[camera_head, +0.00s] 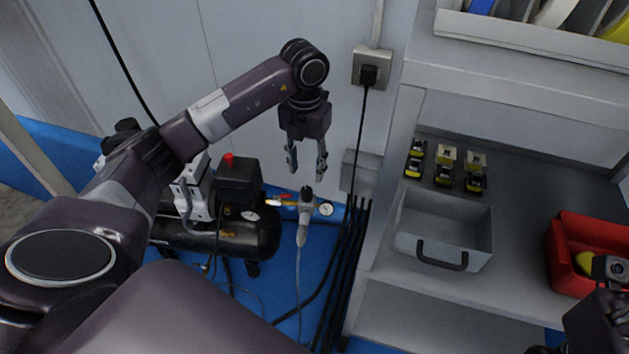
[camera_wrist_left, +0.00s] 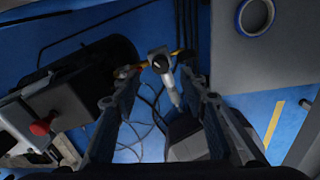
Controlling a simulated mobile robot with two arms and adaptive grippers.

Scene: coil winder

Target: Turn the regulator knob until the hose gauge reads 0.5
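The regulator knob (camera_head: 307,192) is a small dark cap on top of a pale regulator body (camera_head: 304,213) beside the compressor. A small round white hose gauge (camera_head: 326,209) sits just right of the body; its reading is too small to tell. My left gripper (camera_head: 307,171) points down above the knob, open and empty, with its fingers apart from it. In the left wrist view the regulator (camera_wrist_left: 160,63) shows beyond and between the open fingertips (camera_wrist_left: 159,100). Part of my right arm's end (camera_head: 605,290) is at the lower right edge; its fingers cannot be made out.
A black compressor (camera_head: 225,238) with a red button (camera_head: 229,159) stands left of the regulator. Black cables (camera_head: 345,270) run down beside the shelf unit. The shelf holds a grey drawer bin (camera_head: 443,228), a red bin (camera_head: 577,232) and several yellow-black parts. A blue tape roll (camera_wrist_left: 255,15) shows in the wrist view.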

